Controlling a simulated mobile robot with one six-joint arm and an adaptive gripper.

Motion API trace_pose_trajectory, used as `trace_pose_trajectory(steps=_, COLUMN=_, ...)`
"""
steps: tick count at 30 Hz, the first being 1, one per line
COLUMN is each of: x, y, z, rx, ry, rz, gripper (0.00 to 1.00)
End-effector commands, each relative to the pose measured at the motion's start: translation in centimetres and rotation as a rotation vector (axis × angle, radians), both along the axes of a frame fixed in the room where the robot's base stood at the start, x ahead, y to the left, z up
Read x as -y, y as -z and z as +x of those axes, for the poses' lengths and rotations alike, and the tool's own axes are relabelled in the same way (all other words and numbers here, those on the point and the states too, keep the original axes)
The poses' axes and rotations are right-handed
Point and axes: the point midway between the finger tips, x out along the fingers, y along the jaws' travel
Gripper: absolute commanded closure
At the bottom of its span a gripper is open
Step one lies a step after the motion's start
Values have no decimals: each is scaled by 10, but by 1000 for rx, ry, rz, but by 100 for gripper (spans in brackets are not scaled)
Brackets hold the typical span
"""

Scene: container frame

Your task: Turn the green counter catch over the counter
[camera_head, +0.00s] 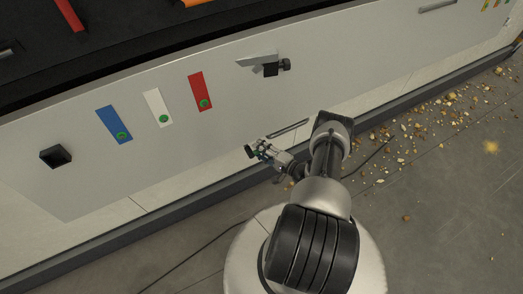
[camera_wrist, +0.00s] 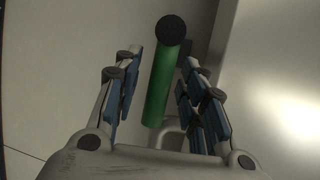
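The green catch shows in the wrist view as a green cylinder (camera_wrist: 162,85) with a black round end. In the head view my gripper covers most of it, low on the pale front panel. My gripper (camera_wrist: 162,58) is open, with one blue-padded finger on each side of the green cylinder. A gap shows on the left side; on the right the finger is very close and I cannot tell if it touches. In the head view my gripper (camera_head: 258,152) is at the panel's lower edge. The catch's mount is mostly hidden.
The panel (camera_head: 150,165) carries a silver lever with a black block (camera_head: 272,68), blue, white and red strips with green dots, and a black square knob (camera_head: 55,156). A slot-like handle (camera_head: 288,128) is beside my gripper. Crumbs (camera_head: 420,130) and a cable lie on the floor.

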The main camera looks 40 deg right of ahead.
Motion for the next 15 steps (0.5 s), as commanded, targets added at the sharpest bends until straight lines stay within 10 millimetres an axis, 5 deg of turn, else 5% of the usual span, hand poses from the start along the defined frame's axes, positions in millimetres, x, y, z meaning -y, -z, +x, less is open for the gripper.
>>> trace_pose_trajectory(steps=15, x=0, y=0, z=0, rx=0, ry=0, rz=0, gripper=90)
